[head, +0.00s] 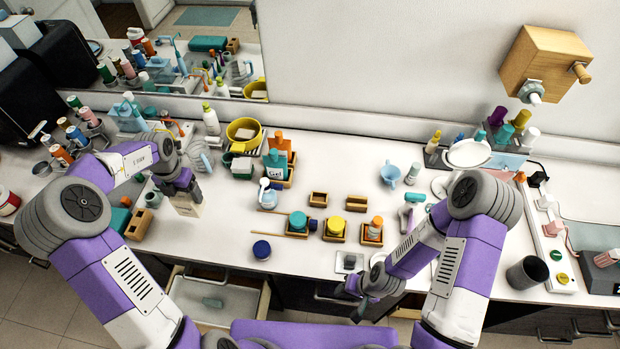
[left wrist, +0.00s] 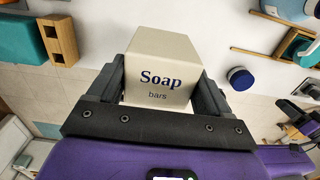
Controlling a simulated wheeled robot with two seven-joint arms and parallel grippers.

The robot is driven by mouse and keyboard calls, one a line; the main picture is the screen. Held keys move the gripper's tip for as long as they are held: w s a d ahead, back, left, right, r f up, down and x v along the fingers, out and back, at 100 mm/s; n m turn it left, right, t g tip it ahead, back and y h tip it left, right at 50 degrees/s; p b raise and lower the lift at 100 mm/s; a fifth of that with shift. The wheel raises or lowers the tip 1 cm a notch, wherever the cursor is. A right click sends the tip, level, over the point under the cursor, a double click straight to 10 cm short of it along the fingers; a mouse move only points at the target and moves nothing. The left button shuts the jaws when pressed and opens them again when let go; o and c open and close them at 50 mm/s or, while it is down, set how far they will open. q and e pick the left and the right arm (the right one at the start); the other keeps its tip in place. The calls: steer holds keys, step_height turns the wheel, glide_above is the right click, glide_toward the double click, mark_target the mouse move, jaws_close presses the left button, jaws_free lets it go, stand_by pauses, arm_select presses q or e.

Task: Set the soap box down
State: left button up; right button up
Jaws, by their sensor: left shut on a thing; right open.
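The soap box (head: 187,208) is a cream block; in the left wrist view its face (left wrist: 160,80) reads "Soap bars". My left gripper (head: 182,192) is shut on it, with one finger on each side, and points down over the left part of the white counter (head: 225,220). I cannot tell whether the bottom of the box touches the counter. My right gripper (head: 356,292) is open at the counter's front edge, near a small light square dish (head: 349,262); its fingertips are hard to make out.
A wooden two-hole block (head: 139,224) stands left of the box. A dark blue round jar (head: 262,250) sits to the right. An open drawer (head: 262,303) is below the front edge. Bottles and a yellow bowl (head: 242,131) stand behind. Bare counter lies around the box's right side.

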arm_select(q)
steer(key=shift+s+r, duration=0.15)
step_height(320, 180, down, 6)
steer(key=shift+s+r+b, duration=0.1)
steer(key=shift+r+b, duration=0.05)
steer(key=shift+b, duration=0.15)
steer(key=shift+f, duration=2.25)
steer(key=o, duration=1.1)
steer(key=shift+f, duration=0.1)
